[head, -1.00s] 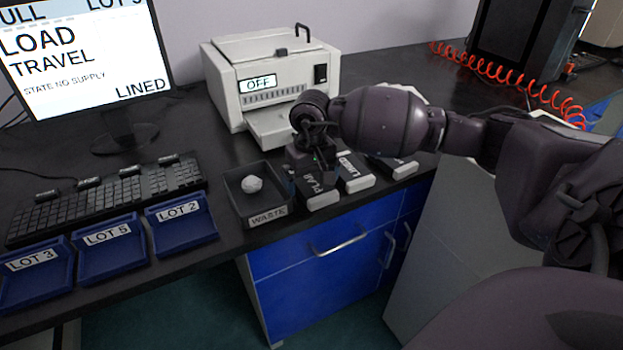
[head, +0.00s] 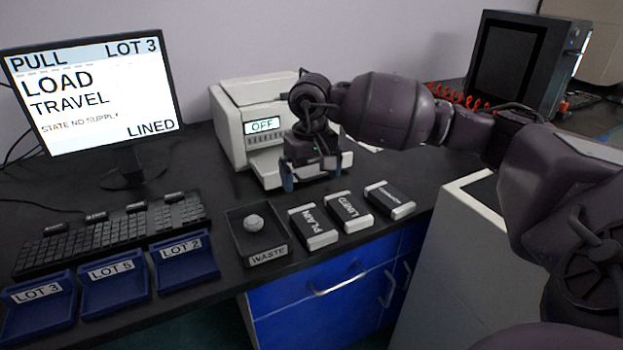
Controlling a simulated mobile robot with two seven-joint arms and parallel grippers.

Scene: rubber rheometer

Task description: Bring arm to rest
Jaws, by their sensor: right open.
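My right gripper (head: 311,182) hangs from my right arm, which comes in from the right. It is open, pointing down, with nothing visible between its fingers. My left gripper is not in view.
The dark WASTE tray (head: 236,240) holds a pale lump (head: 253,223). Blue trays LOT 3 (head: 38,310), LOT 5 (head: 115,288) and LOT 2 (head: 184,264) line the front edge. A keyboard (head: 110,235) and monitor (head: 92,95) are left.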

